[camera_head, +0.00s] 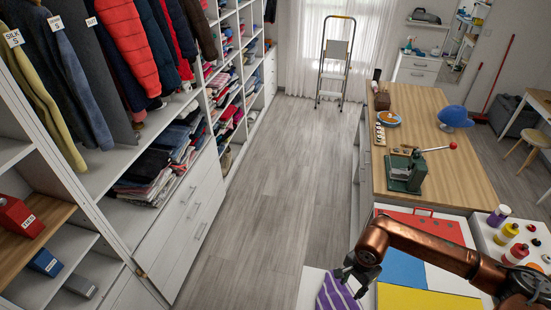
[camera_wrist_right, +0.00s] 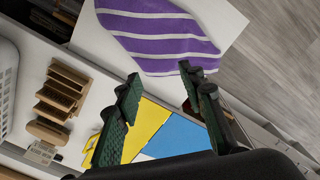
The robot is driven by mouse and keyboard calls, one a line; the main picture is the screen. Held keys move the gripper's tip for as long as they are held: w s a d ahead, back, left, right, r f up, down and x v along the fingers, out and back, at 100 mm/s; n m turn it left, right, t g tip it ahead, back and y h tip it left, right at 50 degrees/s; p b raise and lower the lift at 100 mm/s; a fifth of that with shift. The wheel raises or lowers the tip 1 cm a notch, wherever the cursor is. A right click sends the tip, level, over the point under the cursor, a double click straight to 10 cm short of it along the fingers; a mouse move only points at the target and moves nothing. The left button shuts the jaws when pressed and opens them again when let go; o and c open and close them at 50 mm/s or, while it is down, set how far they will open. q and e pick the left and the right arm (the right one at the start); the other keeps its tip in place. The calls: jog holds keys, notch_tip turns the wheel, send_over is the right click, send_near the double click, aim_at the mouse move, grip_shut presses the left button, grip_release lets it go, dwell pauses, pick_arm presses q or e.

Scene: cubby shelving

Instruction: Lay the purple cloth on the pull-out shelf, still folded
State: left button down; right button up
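The purple cloth with white stripes (camera_head: 332,292) lies on a white pull-out shelf (camera_head: 309,288) at the bottom of the head view. In the right wrist view the cloth (camera_wrist_right: 165,28) is a flat, compact piece on the white shelf surface (camera_wrist_right: 95,42). Its layers cannot be made out. My right gripper (camera_head: 354,282) is at the cloth's right side in the head view. In the wrist view its fingers (camera_wrist_right: 160,74) are spread apart, with the cloth's near edge just beyond the tips and nothing clamped between them. My left gripper is out of view.
A board with red, blue and yellow panels (camera_head: 401,269) lies right of the shelf, beneath my right arm. Bottles (camera_head: 515,254) stand farther right. A wooden counter (camera_head: 420,115) holds a green press (camera_head: 405,172) and a blue cap (camera_head: 455,117). Floor (camera_head: 255,215) left of the shelf is clear.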

jog(key=w+d+r, duration=0.5)
jog(key=w+r, duration=0.4)
jog(key=r, duration=0.1)
jog(key=shift+w+d, duration=0.2)
jog(key=shift+d, duration=0.2)
